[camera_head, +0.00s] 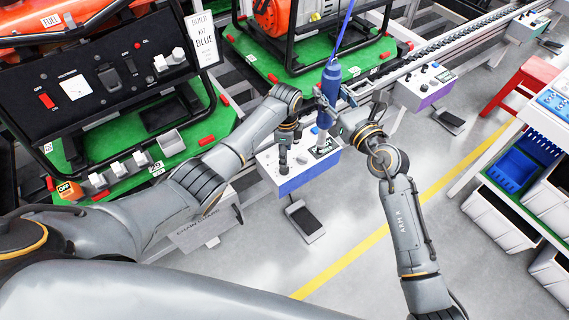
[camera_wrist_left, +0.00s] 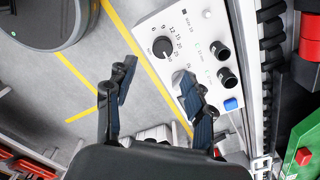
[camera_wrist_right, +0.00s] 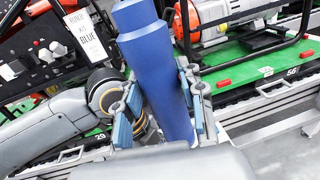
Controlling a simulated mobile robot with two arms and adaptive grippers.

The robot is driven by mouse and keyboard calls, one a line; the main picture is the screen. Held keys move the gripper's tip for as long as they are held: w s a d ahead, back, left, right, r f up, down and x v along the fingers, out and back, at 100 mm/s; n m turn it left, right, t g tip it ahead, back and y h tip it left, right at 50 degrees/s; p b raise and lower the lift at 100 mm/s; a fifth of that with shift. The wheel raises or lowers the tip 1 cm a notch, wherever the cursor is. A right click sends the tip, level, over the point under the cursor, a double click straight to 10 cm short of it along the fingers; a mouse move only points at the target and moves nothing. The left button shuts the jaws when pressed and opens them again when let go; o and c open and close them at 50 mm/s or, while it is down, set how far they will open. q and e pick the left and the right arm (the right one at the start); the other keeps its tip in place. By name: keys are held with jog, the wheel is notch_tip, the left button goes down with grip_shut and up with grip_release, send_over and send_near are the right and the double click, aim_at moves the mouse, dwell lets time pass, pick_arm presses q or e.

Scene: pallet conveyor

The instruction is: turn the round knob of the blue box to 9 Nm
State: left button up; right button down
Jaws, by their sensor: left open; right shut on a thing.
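The blue box (camera_head: 308,177) has a white top and blue front and stands below the conveyor. In the left wrist view its panel (camera_wrist_left: 200,22) shows a black round knob (camera_wrist_left: 164,47) with printed numbers around it; which number it points at is too small to tell. My left gripper (camera_head: 284,158) is over the box; in the left wrist view its fingers (camera_wrist_left: 158,85) are open, empty and apart from the knob. My right gripper (camera_head: 328,108) is shut on a blue cylindrical tool (camera_wrist_right: 150,62), held upright above the box and hanging from a blue cable.
A purple-fronted box (camera_head: 424,87) stands farther along the conveyor (camera_head: 460,45). Green pallets carry machines; a black control panel (camera_head: 95,85) is at left. A foot pedal (camera_head: 305,220) lies on the floor. A shelf with bins (camera_head: 515,170) is at right, beyond open floor.

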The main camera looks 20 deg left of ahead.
aim_at(284, 170)
pick_arm(q)
jog(key=f, duration=0.4)
jog(key=f+b, duration=0.1)
jog(key=f, duration=0.1)
jog(key=shift+w+a+f, duration=0.2)
jog(key=shift+w+f, duration=0.05)
pick_arm(e)
jog(key=shift+w+a+f, duration=0.15)
jog(key=shift+a+f, duration=0.05)
jog(key=shift+f, duration=0.25)
jog(key=shift+w+a+f, duration=0.15)
jog(key=shift+f, duration=0.25)
pick_arm(q)
jog(key=shift+s+d+f, duration=0.1)
jog(key=shift+f, duration=0.5)
pick_arm(e)
jog(key=shift+s+d, duration=0.15)
jog(key=shift+d, duration=0.05)
jog(key=shift+a+f, duration=0.1)
pick_arm(q)
grip_shut()
